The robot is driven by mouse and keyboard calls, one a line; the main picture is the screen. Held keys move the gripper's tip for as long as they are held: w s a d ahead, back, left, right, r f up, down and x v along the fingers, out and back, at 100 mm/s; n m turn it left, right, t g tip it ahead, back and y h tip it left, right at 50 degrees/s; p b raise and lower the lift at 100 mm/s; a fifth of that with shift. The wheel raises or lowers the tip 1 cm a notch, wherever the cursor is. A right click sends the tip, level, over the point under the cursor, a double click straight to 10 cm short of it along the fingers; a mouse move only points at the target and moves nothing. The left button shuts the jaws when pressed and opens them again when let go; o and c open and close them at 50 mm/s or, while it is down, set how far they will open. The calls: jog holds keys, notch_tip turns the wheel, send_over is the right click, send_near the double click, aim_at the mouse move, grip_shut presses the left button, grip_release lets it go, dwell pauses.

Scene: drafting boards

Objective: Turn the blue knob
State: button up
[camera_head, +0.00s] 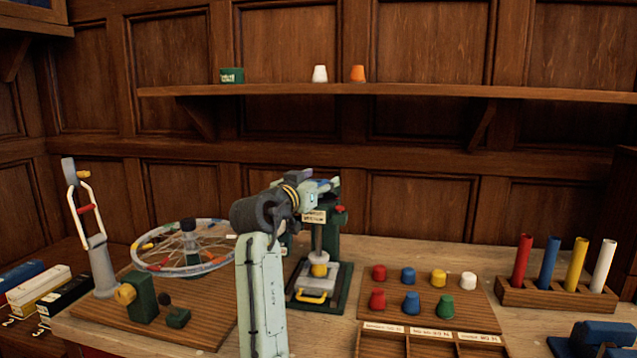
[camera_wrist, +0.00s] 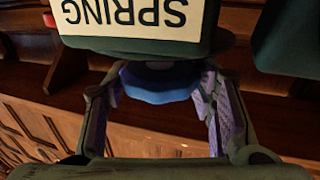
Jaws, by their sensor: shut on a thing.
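The blue knob (camera_wrist: 160,88) shows in the wrist view, just below the cream label reading "SPRING" on a dark green housing (camera_wrist: 227,42). My gripper (camera_wrist: 163,80) has one finger on each side of the knob and is shut on it. Part of the knob is hidden behind the housing. In the head view my gripper (camera_head: 320,187) is at the top of the green press-like stand (camera_head: 341,245). The knob cannot be made out clearly there.
A red knob (camera_head: 340,208) sits on the stand's right side. A spoked wheel (camera_head: 160,263) stands to the left. A board with several coloured knobs (camera_head: 388,290) lies to the right, near a rack of coloured tubes (camera_head: 560,294). A wall shelf (camera_head: 420,92) runs above.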

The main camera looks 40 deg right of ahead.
jog(key=o, duration=1.2)
jog(key=shift+c, duration=0.2)
jog(key=v, duration=1.2)
